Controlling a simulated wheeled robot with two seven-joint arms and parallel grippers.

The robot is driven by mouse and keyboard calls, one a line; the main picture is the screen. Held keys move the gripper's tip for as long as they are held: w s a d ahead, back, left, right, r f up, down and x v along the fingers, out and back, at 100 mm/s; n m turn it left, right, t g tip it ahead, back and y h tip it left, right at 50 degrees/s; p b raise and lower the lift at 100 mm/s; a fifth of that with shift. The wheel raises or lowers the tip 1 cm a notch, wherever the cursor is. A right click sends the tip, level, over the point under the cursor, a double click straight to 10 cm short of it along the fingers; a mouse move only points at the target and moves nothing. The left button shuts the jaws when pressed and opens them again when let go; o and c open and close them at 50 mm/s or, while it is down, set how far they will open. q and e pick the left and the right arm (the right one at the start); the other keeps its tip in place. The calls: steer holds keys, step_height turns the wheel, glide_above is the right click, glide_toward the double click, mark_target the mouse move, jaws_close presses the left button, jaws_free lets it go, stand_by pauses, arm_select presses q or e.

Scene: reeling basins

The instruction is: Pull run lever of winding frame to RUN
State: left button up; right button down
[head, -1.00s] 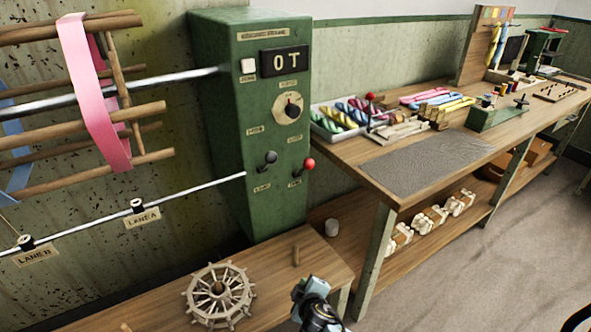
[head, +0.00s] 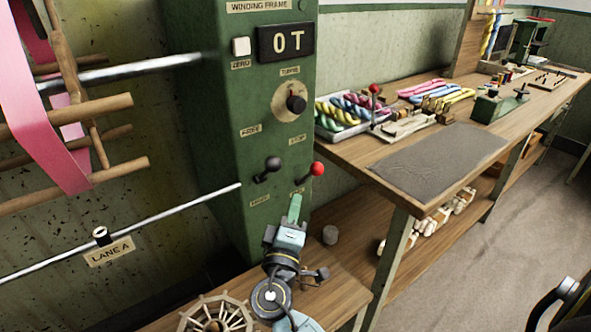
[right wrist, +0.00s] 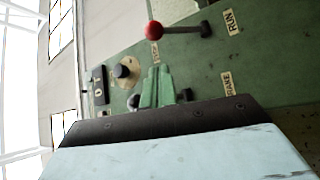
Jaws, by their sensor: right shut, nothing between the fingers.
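The green winding frame (head: 225,110) stands upright at the centre-left of the head view. Its run lever has a red knob (head: 317,169) on the cabinet's front, low on the right side. In the right wrist view the red knob (right wrist: 155,30) lies on the STOP label's side of its pivot, away from the RUN label (right wrist: 232,22). My right gripper (head: 295,203) is just below the lever in the head view, pointing up at the panel. Its green fingers (right wrist: 158,88) are together and empty, apart from the red knob. My left gripper is not in view.
A black-knobbed lever (head: 273,163) sits just left of the red one. A dial (head: 296,103) and a counter (head: 286,43) are above. A wooden spoked wheel (head: 215,315) lies on the low bench below. A workbench (head: 400,200) stands close on the right.

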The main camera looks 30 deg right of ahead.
mark_target(309, 175)
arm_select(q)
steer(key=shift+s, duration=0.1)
arm_select(e)
steer(key=shift+s+r, duration=0.15)
